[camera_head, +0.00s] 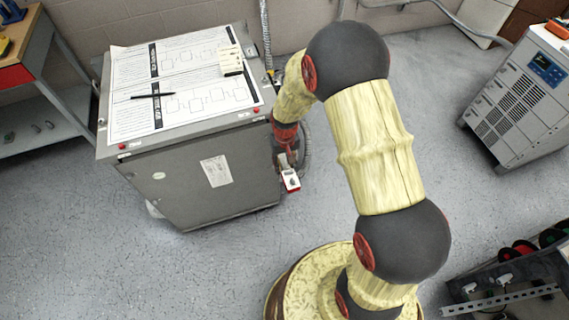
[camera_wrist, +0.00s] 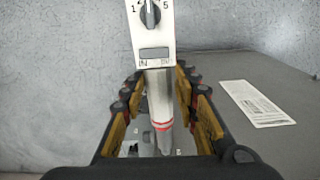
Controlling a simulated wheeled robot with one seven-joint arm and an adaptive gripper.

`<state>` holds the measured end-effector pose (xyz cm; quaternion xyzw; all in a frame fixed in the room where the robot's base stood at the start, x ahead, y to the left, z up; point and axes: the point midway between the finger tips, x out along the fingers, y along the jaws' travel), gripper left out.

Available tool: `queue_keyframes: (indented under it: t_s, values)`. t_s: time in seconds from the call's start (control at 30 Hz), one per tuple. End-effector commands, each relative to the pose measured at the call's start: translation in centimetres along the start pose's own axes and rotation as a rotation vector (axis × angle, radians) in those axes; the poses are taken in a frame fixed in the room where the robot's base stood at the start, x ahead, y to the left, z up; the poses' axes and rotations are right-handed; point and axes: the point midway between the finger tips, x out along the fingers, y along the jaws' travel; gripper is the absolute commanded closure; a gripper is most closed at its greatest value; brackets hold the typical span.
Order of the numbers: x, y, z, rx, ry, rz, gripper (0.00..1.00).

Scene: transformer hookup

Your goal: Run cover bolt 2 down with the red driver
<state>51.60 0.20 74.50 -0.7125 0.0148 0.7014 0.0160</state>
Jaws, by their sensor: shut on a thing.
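My gripper (camera_head: 286,148) is beside the right side of the grey transformer cabinet (camera_head: 195,192), below its top edge. In the wrist view my gripper (camera_wrist: 162,88) is shut around the grey shaft of a tool with a white, red-edged head, which I take to be the red driver (camera_wrist: 153,40). Its head carries a dial and numbers, and a red band rings the shaft. The driver's head (camera_head: 291,181) also shows below my gripper in the head view. Red bolt heads sit near the cabinet top's front-left corner (camera_head: 122,147) and front-right corner (camera_head: 256,110). I cannot tell which is bolt 2.
Printed sheets (camera_head: 185,80), a black pen (camera_head: 152,95) and a small light block (camera_head: 231,61) lie on the cabinet top. A workbench (camera_head: 45,101) stands left, a grey unit (camera_head: 520,98) right, and a dark cart (camera_head: 510,285) lower right. The floor ahead is clear.

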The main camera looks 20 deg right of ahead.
Motion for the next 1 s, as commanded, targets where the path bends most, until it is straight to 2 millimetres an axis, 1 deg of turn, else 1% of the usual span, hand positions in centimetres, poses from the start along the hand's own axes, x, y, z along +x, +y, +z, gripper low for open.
queue_keyframes:
  t_s: [1.0]
  values:
    - [-0.1,-0.1,-1.7,0.0,0.002,0.0,1.0]
